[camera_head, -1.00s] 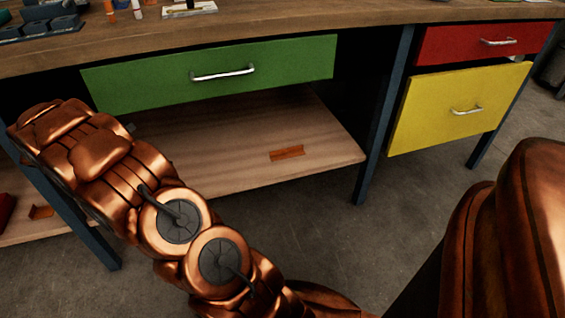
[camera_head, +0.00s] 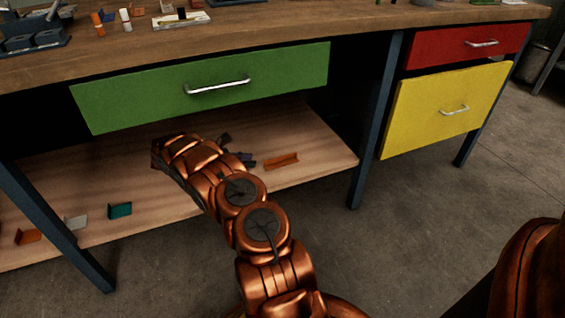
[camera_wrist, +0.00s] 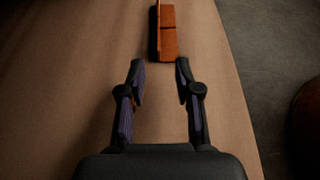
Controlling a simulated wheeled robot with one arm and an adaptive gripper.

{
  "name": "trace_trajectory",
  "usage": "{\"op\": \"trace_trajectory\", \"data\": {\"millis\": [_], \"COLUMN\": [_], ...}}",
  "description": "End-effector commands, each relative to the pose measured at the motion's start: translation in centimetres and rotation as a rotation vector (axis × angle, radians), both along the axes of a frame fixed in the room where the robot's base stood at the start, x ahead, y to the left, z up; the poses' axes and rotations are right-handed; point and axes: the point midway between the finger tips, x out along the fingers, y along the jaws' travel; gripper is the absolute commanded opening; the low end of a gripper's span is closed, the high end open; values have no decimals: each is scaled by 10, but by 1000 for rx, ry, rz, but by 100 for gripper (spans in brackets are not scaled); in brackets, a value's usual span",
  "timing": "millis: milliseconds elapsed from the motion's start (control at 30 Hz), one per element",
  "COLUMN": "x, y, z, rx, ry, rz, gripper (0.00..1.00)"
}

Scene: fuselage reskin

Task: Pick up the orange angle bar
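The orange angle bar (camera_head: 282,161) lies on the lower wooden shelf, under the workbench and right of my gripper in the head view. In the wrist view the orange angle bar (camera_wrist: 166,32) is at the top, just ahead of the fingertips. My gripper (camera_wrist: 160,72) is open and empty, with its two fingers apart and pointing at the near end of the bar. In the head view my gripper (camera_head: 245,161) is low over the shelf, partly hidden by my copper arm. The fingers do not appear to touch the bar.
The lower shelf (camera_head: 325,160) is bare around the bar. A green drawer (camera_head: 215,85) hangs above it, and a blue table leg (camera_head: 378,120) stands to the right. Another orange piece (camera_head: 28,237), a grey piece (camera_head: 76,222) and a teal piece (camera_head: 120,210) lie at the left.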

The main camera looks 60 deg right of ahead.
Motion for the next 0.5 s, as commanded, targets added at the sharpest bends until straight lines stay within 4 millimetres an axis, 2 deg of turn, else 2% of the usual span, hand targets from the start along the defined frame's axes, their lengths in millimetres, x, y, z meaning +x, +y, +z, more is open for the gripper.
{"op": "trace_trajectory", "data": {"millis": [500], "x": [-22], "y": [-33], "z": [-19], "rx": [-5], "ry": [-2], "rz": [-8], "gripper": [33]}}
